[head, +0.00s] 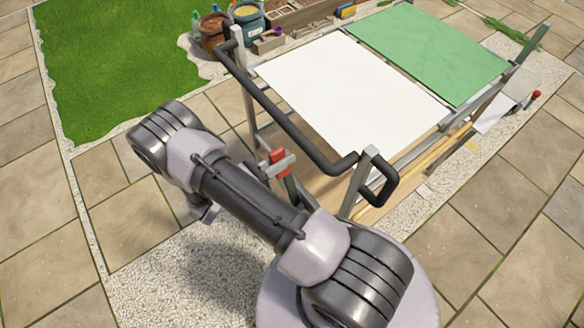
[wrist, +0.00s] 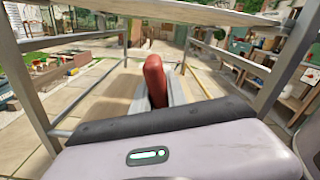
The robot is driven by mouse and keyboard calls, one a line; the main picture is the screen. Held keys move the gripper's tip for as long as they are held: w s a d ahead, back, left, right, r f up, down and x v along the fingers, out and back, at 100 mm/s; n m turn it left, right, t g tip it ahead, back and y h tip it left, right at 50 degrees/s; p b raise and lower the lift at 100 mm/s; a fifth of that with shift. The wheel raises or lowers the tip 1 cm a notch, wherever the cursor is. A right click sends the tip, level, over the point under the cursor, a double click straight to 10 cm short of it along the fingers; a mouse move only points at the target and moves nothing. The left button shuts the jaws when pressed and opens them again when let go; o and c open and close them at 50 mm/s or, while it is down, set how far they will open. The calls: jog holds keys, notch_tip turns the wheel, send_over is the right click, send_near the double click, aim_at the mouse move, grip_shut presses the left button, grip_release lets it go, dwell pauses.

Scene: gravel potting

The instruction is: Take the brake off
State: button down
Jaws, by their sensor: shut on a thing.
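A red brake lever (wrist: 153,78) stands up in the middle of the wrist view, between the grey fingers of my gripper (wrist: 157,98). The gripper is shut on it. In the head view a red piece of the lever (head: 277,156) shows under the cart's dark push handle, with grey fingers of my gripper (head: 278,165) across it. The cart (head: 345,90) has a white panel and a green panel on top. The lower end of the lever and its pivot are hidden, so I cannot tell its full angle.
The dark push handle (head: 290,125) runs close above my gripper, and cart legs (wrist: 270,62) stand on both sides. Pots (head: 213,32) and a wooden tray (head: 300,12) stand behind the cart. A red knob (head: 536,94) sits at its far right. Paving at left is clear.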

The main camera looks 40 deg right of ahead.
jog(key=shift+w+f+n+b, duration=0.25)
jog(key=shift+w+f+n, duration=0.1)
jog(key=shift+w, duration=0.25)
jog(key=shift+w+f+n+b, duration=0.3)
jog(key=shift+w+n, duration=0.1)
jog(key=shift+w, duration=0.2)
jog(key=shift+w+f+n+b, duration=0.2)
jog(key=shift+w+f+n, duration=0.15)
jog(key=shift+w, duration=0.25)
jog(key=c, duration=1.3)
grip_release()
jog(key=shift+w, duration=0.15)
jog(key=shift+a, duration=0.1)
jog(key=a, duration=0.5)
jog(key=a+p, duration=0.1)
jog(key=a, duration=0.5)
jog(key=a+p, duration=0.1)
jog(key=a, duration=0.5)
jog(key=shift+s+a, duration=0.2)
jog(key=shift+s, duration=0.15)
